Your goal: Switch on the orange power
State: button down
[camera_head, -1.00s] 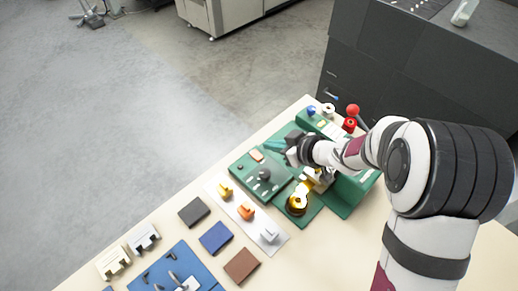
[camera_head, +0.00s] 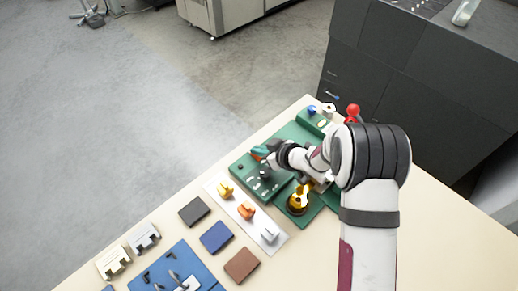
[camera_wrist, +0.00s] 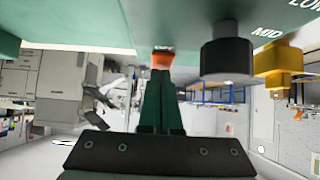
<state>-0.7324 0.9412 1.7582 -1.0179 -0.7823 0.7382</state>
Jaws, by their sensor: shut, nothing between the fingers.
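The green control panel (camera_head: 243,168) stands on the cream table. The orange power switch (camera_wrist: 162,60) shows in the wrist view at the panel's surface, right at the tips of my fingers. I cannot tell whether the tips touch it or which way it is set. My gripper (camera_wrist: 161,72) is shut and empty, with its teal fingers together; in the head view my gripper (camera_head: 261,153) is over the panel's far part and largely covers the switch.
A black knob (camera_wrist: 227,54) sits on the panel beside the switch, with a yellow part (camera_wrist: 278,62) beyond it. In the head view, yellow, orange (camera_head: 245,211) and white levers stand on a white plate nearby. A gold round part (camera_head: 298,201) and a red ball handle (camera_head: 352,110) are close to my arm.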

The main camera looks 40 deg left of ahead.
jog(key=shift+a+f, duration=0.1)
jog(key=shift+f, duration=0.05)
jog(key=shift+a+r, duration=0.2)
jog(key=shift+a, duration=0.55)
jog(key=shift+r, duration=0.2)
jog(key=r, duration=0.3)
jog(key=shift+a, duration=0.2)
jog(key=d+r, duration=0.6)
jog(key=r, duration=0.2)
jog(key=shift+r, duration=0.2)
